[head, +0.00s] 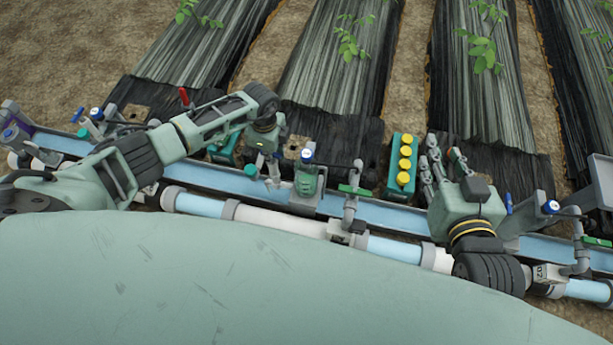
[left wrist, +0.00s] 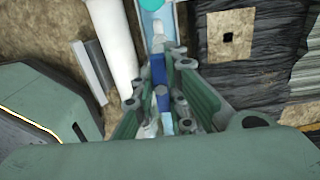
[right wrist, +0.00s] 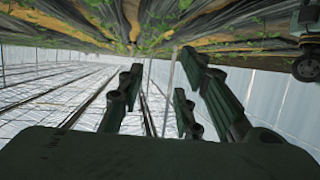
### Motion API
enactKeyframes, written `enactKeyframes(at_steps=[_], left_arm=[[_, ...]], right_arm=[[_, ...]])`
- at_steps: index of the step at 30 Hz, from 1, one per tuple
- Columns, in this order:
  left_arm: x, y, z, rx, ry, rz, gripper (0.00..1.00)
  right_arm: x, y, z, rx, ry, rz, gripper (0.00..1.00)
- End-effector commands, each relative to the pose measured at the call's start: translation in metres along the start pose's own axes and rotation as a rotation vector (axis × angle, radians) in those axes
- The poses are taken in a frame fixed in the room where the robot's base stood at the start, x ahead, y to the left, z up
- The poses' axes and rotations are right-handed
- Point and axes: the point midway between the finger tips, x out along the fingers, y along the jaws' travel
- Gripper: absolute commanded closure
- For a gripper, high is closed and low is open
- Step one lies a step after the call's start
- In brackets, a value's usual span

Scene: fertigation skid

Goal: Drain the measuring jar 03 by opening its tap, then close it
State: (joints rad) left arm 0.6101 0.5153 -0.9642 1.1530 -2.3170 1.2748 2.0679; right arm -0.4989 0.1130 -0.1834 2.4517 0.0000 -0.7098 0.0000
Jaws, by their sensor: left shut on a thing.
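My left gripper (head: 268,176) reaches down to the pipework at the middle left of the skid. In the left wrist view its fingers (left wrist: 163,108) are shut on a blue handle (left wrist: 162,97), probably the tap's lever. The fingers hide part of it, so I cannot tell how far it is turned. I cannot read any jar number, so I cannot tell which thing is measuring jar 03. My right gripper (head: 446,158) is raised over the right of the skid. In the right wrist view its fingers (right wrist: 158,98) are apart with nothing between them.
A green body with a blue cap (head: 307,180) stands right of my left gripper. A green-handled valve (head: 355,191) and a teal box with yellow caps (head: 403,165) are further right. A pale blue rail (head: 395,216) runs across. Planting beds (head: 340,60) lie beyond.

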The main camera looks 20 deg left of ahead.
Motion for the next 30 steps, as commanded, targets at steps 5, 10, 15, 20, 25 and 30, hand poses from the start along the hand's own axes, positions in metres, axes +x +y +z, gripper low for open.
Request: enactKeyframes(at_steps=[5, 10, 15, 20, 25, 30], left_arm=[[-0.005, -0.006, 0.0, -0.052, 0.002, -0.016, 1.0], [-0.005, -0.007, 0.0, -0.101, 0.004, -0.017, 1.0], [-0.005, -0.007, 0.0, -0.148, 0.005, -0.017, 1.0], [-0.004, -0.006, -0.001, -0.176, 0.005, -0.016, 1.0], [-0.004, -0.006, -0.001, -0.18, 0.005, -0.016, 1.0], [-0.003, -0.006, -0.001, -0.179, 0.006, -0.015, 1.0]], right_arm=[[-0.005, 0.003, 0.02, 0.0, -0.101, 0.006, 0.68], [-0.011, 0.005, 0.039, 0.0, -0.194, 0.012, 0.68], [-0.019, 0.008, 0.057, 0.001, -0.283, 0.017, 0.68], [-0.025, 0.009, 0.068, 0.002, -0.335, 0.02, 0.68], [-0.025, 0.009, 0.07, 0.002, -0.344, 0.021, 0.68], [-0.025, 0.009, 0.07, 0.002, -0.343, 0.021, 0.68]])
